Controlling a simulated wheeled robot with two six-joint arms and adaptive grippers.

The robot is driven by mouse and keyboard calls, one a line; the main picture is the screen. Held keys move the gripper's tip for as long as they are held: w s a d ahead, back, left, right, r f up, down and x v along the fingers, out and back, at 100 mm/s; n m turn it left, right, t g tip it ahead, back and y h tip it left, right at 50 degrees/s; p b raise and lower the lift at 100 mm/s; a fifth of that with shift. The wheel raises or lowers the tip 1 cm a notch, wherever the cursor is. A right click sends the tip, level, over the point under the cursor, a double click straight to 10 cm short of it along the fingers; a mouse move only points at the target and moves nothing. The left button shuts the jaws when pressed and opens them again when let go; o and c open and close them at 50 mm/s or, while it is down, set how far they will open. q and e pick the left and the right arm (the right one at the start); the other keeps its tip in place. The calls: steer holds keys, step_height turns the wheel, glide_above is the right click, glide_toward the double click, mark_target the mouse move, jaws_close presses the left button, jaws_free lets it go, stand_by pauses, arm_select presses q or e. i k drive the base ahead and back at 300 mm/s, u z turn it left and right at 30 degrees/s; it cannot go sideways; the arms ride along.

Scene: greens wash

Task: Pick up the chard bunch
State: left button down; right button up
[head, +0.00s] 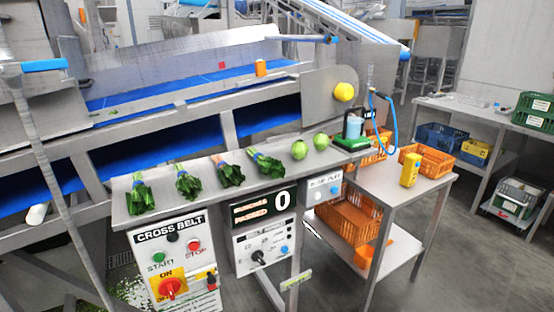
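Several leafy green bunches lie in a row on a narrow steel shelf (200,205) in the head view. From left to right they are a first bunch (141,198), a second bunch (188,184), a third bunch (230,174) and a fourth bunch (266,164). The third shows a pinkish stem end and looks most like chard, but the bunches are too small to be sure. Blue bands show on some of them. Neither of my grippers is in view.
Two round green vegetables (299,150) sit right of the bunches. A control panel (175,262) and a counter display (264,208) hang below the shelf. A blue belt (190,88) runs behind. A side table with a yellow bottle (410,169) and orange crates stands right.

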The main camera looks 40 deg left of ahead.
mark_target(227, 174)
steer(key=i, duration=2.7)
steer(key=u, duration=3.6)
